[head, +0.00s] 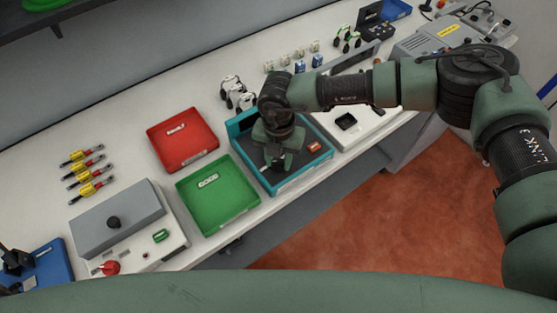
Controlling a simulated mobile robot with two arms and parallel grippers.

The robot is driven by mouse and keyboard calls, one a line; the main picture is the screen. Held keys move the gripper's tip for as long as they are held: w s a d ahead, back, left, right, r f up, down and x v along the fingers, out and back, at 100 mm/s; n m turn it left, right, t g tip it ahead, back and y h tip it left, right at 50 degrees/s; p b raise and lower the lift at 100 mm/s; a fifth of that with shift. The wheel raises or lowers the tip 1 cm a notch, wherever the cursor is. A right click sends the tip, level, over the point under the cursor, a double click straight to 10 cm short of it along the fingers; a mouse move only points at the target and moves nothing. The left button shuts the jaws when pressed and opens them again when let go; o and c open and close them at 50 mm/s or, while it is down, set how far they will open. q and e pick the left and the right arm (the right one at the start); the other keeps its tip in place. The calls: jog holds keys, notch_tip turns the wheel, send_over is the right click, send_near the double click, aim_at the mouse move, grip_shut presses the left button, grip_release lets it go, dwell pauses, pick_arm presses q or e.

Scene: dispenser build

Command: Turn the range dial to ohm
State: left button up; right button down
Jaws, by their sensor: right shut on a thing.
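My right gripper (277,165) points down into the teal tray (241,123) near the middle of the bench. It is shut on a small dark thing low in the tray, mostly hidden by the fingers and wrist. I cannot tell whether this is the range dial, and no ohm marking is readable. A black round knob (113,222) stands on a grey sloped box (120,208) at the left, well apart from the gripper. My left gripper is not in view.
A green tray (225,220) and a red tray (200,159) lie left of the teal tray. Several yellow-and-red tools (88,171) lie at the left. A red button (109,268) is near the front edge. Bare bench lies behind the red tray.

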aim_at(278, 162)
jog(key=m+b, duration=0.3)
jog(key=b, duration=0.1)
jog(key=m+b, duration=0.4)
jog(key=shift+f+m, duration=0.2)
jog(key=shift+m, duration=0.1)
jog(key=shift+r+m+b, duration=0.25)
jog(key=shift+m+b, duration=1.05)
jog(key=shift+m, duration=0.2)
jog(key=c, duration=1)
grip_release()
jog(key=shift+c, duration=0.2)
notch_tip(278, 162, up, 8)
jog(key=shift+f+b, duration=0.1)
jog(key=shift+b, duration=0.9)
jog(key=shift+s, duration=0.1)
